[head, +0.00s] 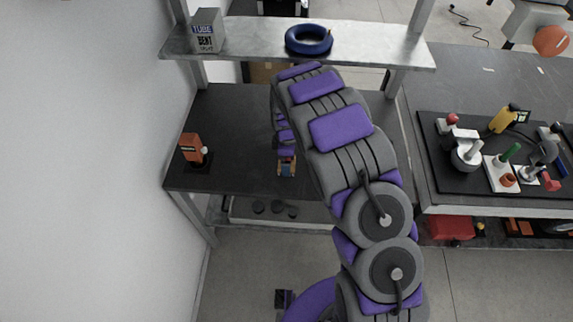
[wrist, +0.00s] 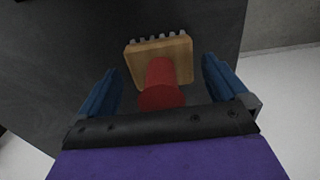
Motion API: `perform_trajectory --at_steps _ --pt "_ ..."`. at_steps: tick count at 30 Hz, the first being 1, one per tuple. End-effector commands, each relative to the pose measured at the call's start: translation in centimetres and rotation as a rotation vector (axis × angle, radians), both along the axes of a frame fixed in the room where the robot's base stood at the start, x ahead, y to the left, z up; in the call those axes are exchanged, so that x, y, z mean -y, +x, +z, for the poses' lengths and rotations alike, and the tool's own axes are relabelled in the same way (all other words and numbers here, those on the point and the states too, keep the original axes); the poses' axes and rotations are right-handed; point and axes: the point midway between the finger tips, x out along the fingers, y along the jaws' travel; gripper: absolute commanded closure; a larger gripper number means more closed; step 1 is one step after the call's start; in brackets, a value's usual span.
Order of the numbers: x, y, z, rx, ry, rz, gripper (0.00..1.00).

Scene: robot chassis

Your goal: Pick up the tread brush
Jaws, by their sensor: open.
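The tread brush (wrist: 160,72) has a wooden block with a row of grey bristles and a red handle that points toward me. In the wrist view it is over the dark bench top, and the block is slightly tilted. My gripper (wrist: 161,70) is open, with one blue finger on each side of the brush. Clear gaps show between the fingers and the brush, and nothing is gripped. In the head view my gripper (head: 287,166) is low over the front part of the bench, and my arm covers much of that area. The brush is barely discernible there.
An orange tool on a black base (head: 192,148) stands at the bench's left. A shelf (head: 255,36) with a grey box (head: 207,30) and a blue ring (head: 309,39) spans above. Another bench at right holds a dark mat (head: 440,180) with several tools.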

Motion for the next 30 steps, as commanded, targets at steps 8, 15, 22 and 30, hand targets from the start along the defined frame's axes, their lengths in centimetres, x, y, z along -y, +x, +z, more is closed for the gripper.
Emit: perform_trajectory --at_steps 8,15,22,30 --pt "-0.02 -0.01 -0.51 0.001 0.000 0.001 0.00" --pt "-0.01 -0.01 -0.51 0.000 0.000 0.001 0.23" --pt "-0.02 -0.02 -0.51 0.000 0.000 0.001 0.45" --pt "-0.02 -0.02 -0.50 0.000 0.000 0.001 0.56"
